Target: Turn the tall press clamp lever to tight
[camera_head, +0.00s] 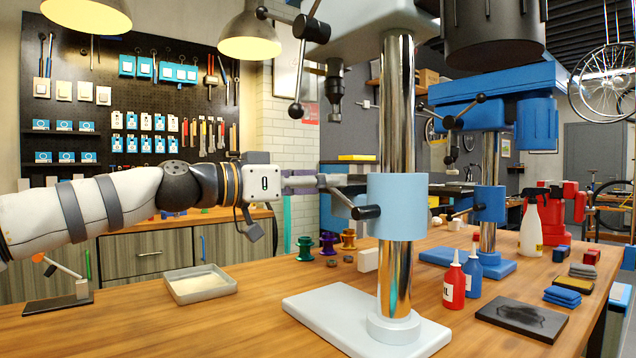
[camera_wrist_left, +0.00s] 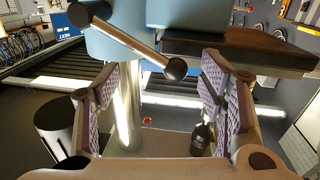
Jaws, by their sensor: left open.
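The tall press stands in front on a white base (camera_head: 350,320). Its chrome column (camera_head: 397,120) passes through a light-blue clamp collar (camera_head: 398,205). The clamp lever (camera_head: 366,212), a thin rod with a black knob, sticks out from the collar's left side. My left gripper (camera_head: 330,184) is beside the collar, on its left, partly overlapping the lever's rod. In the left wrist view, my left gripper (camera_wrist_left: 160,72) is open, with ribbed purple-grey pads. The lever's knob (camera_wrist_left: 175,68) shows between the fingers, and the collar (camera_wrist_left: 112,42) lies beyond. I cannot tell whether the gripper touches the lever.
A shallow tray (camera_head: 200,284) and a small stand (camera_head: 62,290) are at the left of the wooden table. Spools (camera_head: 327,243), red (camera_head: 455,283) and blue (camera_head: 473,270) bottles and a black pad (camera_head: 522,318) surround the base. A blue press (camera_head: 488,200) stands behind right.

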